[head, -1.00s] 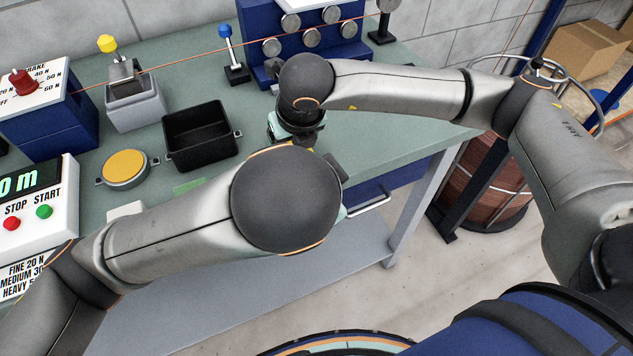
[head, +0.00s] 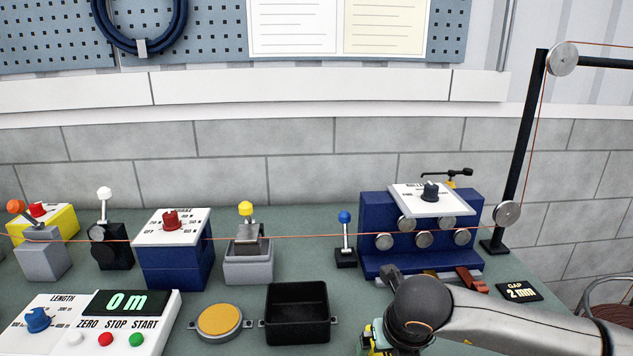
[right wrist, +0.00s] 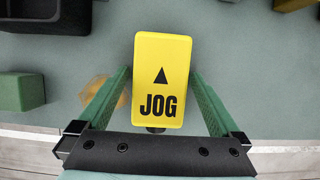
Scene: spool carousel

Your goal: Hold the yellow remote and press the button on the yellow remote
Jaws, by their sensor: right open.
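The yellow remote (right wrist: 161,100) shows in the right wrist view, with a black arrow and the word JOG on its face. It lies between the two green fingers of my right gripper (right wrist: 160,75), which is open. Narrow gaps show beside the remote, so I see no grip on it. A small dark part sticks out at the remote's lower end; I cannot tell what it is. In the head view my right wrist mostly hides the gripper at the bottom edge. My left gripper is not in view.
A black open bin (head: 297,313) and a round yellow-topped pad (head: 219,321) stand left of my right arm. A blue roller block (head: 470,252) is behind it. A control box (head: 128,304) reads 0 m. An orange wire runs across above the bench.

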